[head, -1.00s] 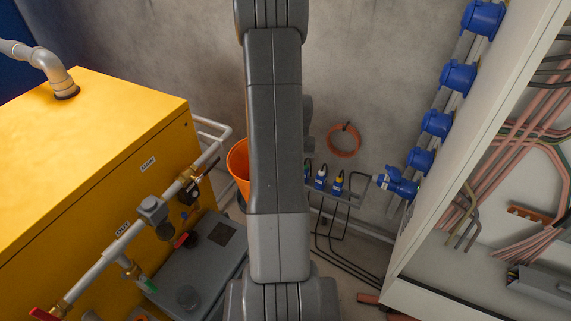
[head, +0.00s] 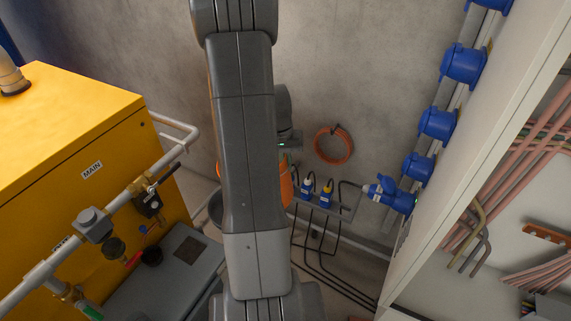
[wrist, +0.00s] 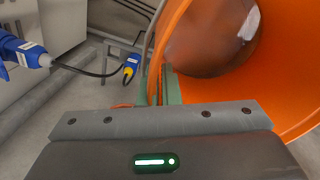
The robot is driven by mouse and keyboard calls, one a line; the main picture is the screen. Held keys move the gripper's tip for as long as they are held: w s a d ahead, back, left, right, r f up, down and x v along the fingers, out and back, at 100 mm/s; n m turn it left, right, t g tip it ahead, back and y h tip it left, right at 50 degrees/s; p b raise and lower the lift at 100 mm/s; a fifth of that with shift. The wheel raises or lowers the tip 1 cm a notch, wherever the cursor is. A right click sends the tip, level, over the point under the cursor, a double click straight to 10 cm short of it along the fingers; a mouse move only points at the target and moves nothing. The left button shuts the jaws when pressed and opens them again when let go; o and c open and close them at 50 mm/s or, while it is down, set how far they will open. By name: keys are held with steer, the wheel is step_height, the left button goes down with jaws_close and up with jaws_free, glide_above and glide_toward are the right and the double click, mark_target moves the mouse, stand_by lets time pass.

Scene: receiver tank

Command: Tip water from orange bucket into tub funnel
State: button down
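The orange bucket (head: 286,186) is mostly hidden behind my arm in the head view, near the wall. In the wrist view the bucket (wrist: 290,95) fills the right side, with its inside facing the camera. A brown rounded shape with a pale patch shows inside it; I cannot tell whether this is water. My gripper (wrist: 163,88) has its greenish fingers at the bucket's edge, with a strip of orange between them, and appears closed on the rim.
The yellow cabinet (head: 70,130) with pipes and valves (head: 150,203) stands on the left. An open white cabinet (head: 470,170) with cables stands on the right.

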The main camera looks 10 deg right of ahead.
step_height(320, 180, up, 6)
steer(key=a+g+h+p, duration=0.1)
steer(key=h, duration=0.3)
steer(key=shift+w+a+r, duration=0.2)
steer(key=shift+r, duration=0.1)
steer(key=shift+w+a+r+g+h+p, duration=0.1)
steer(key=shift+a+r+h+p, duration=0.2)
steer(key=shift+r+h, duration=0.2)
steer(key=shift+w+a+r+g+h+p, duration=0.1)
steer(key=shift+a+r+h+p, duration=0.2)
steer(key=shift+r, duration=0.35)
steer(key=shift+a+r+g+h+p, duration=0.1)
steer(key=shift+a+r+h+p, duration=0.05)
steer(key=shift+a+r+h, duration=0.35)
steer(key=shift+d, duration=0.1)
steer(key=shift+r, duration=0.1)
steer(key=shift+w+a+r+g+h+p, duration=0.2)
steer(key=shift+a+r+h+p, duration=0.15)
steer(key=shift+a+r+h, duration=0.3)
steer(key=shift+w+a+r+g+h+p, duration=0.15)
steer(key=shift+a+r+h+p, duration=0.2)
steer(key=shift+a+r+h, duration=0.3)
steer(key=shift+a+r, duration=0.1)
steer(key=shift+r, duration=0.05)
